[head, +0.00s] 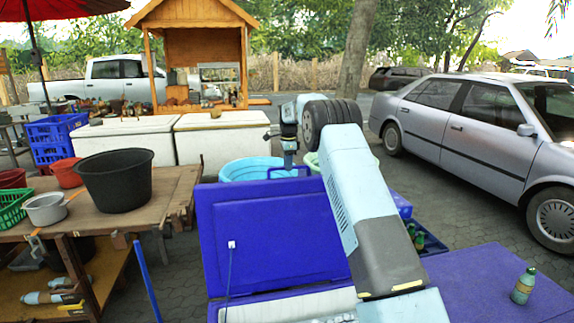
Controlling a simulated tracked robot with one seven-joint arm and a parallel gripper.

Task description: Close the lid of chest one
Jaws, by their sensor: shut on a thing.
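The blue chest's open lid (262,240) stands nearly upright in the middle of the head view, its inner face toward me. The chest's pale open body (285,308) shows only in part at the bottom, below the lid. My arm crosses in front of the lid's right side and hides part of it and of the chest. My gripper (289,166) points down at the lid's top edge and is shut on the lid there. The fingertips are small and partly hidden.
A second blue chest (485,290) at the right is closed, with a bottle (523,286) on it. A wooden table (170,190) with a black tub (116,178) stands at the left. A light-blue basin (250,168) is behind the lid. A silver car (470,135) is parked at the right.

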